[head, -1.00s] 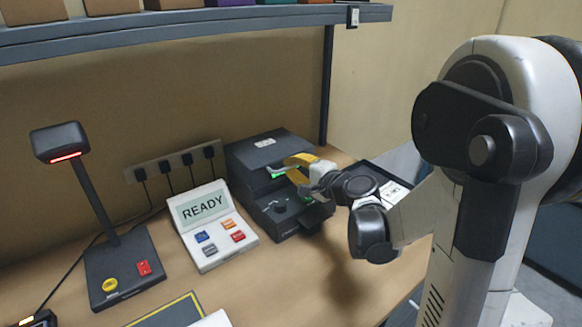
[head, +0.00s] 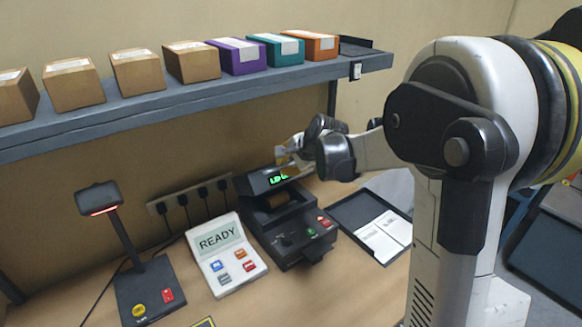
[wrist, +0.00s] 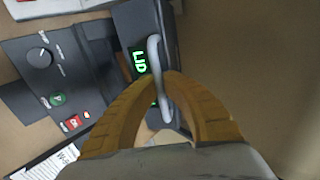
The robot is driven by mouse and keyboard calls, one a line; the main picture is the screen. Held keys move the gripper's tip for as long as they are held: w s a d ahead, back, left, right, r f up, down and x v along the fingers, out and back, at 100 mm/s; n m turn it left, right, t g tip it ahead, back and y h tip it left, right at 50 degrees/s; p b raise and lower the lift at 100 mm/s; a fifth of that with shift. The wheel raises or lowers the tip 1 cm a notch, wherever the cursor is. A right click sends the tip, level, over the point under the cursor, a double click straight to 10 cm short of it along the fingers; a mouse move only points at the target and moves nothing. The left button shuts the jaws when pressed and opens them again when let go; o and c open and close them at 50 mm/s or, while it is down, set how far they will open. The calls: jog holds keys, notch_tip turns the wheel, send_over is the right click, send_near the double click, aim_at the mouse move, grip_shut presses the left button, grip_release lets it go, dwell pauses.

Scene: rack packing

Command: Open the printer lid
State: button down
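The black printer (head: 285,242) stands on the bench right of the READY panel. A green display on the lid reads LID. My gripper (head: 286,160) is at the lid's upper right edge. In the wrist view, my gripper's yellow fingers (wrist: 173,76) close together around the grey lid handle (wrist: 154,52). The fingers hide part of the handle and lid. The printer's knob, green button and red button show at left there.
The READY panel (head: 222,250) and a lamp-like scanner stand (head: 140,285) are left of the printer. A black tray (head: 345,212) with white labels lies at its right. A shelf (head: 200,95) with several boxes runs above. Bench space in front is free.

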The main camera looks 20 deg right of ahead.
jog(key=shift+g, duration=0.3)
jog(key=w+r, duration=0.1)
jog(key=w, duration=0.1)
jog(key=w+a+r+p, duration=0.1)
jog(key=w, duration=0.1)
jog(key=w+r+p, duration=0.1)
jog(key=w, duration=0.1)
jog(key=shift+w+a+r, duration=0.15)
jog(key=shift+w+r, duration=0.1)
jog(key=shift+r, duration=0.15)
jog(key=shift+w+a+r+p, duration=0.1)
jog(key=shift+w+p, duration=0.1)
jog(key=shift+w, duration=0.2)
jog(key=shift+w+a+r+p, duration=0.1)
jog(key=shift+w+p, duration=0.05)
jog(key=shift+w, duration=0.25)
jog(key=c, duration=1.5)
grip_release()
jog(key=shift+c, duration=0.2)
jog(key=shift+s+r, duration=0.1)
